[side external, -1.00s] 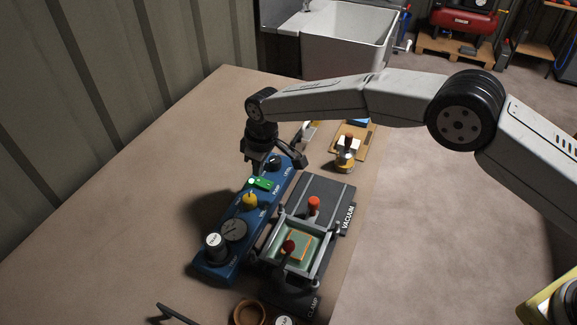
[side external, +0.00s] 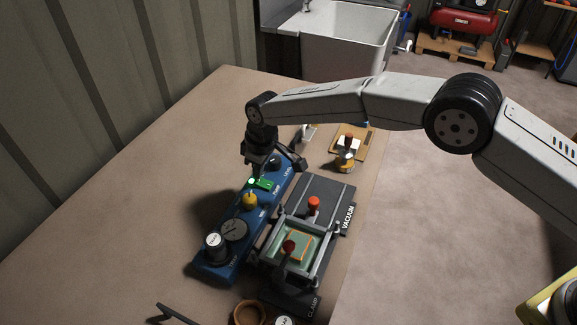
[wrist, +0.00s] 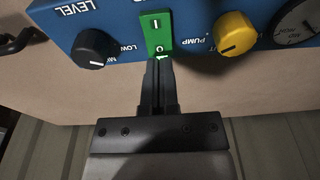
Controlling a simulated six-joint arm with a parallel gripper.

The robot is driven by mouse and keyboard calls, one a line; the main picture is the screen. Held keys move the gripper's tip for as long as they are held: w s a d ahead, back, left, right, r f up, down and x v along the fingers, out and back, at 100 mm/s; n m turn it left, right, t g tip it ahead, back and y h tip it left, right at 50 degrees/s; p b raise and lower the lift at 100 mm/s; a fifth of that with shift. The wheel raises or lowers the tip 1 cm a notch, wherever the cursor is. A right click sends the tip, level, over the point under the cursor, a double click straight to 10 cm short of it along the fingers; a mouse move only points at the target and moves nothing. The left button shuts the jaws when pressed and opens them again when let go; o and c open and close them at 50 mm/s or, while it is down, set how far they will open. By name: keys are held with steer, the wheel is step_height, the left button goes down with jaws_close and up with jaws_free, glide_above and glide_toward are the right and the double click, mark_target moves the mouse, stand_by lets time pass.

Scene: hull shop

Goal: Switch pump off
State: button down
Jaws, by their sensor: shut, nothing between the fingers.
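The pump switch is a green rocker (side external: 262,184) on the blue control panel (side external: 217,269). In the wrist view the rocker (wrist: 157,32) shows an "I" mark on its upper part and an "O" at its lower end, beside the word PUMP. My gripper (wrist: 159,62) is shut and empty, with its fingertips at the O end of the rocker; whether they touch it I cannot tell. In the side view my gripper (side external: 256,176) is above the panel at the green rocker.
A black LEVEL knob (wrist: 93,47) and a yellow knob (wrist: 235,33) flank the rocker. A round gauge (wrist: 298,24) is beside the yellow knob. A clamp fixture (side external: 312,262) with red-topped levers stands right of the panel. The left of the table is clear.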

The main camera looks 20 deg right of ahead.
mark_target(260, 180)
steer(key=shift+f, duration=0.8)
stand_by(0.7)
steer(key=shift+r, duration=3.5)
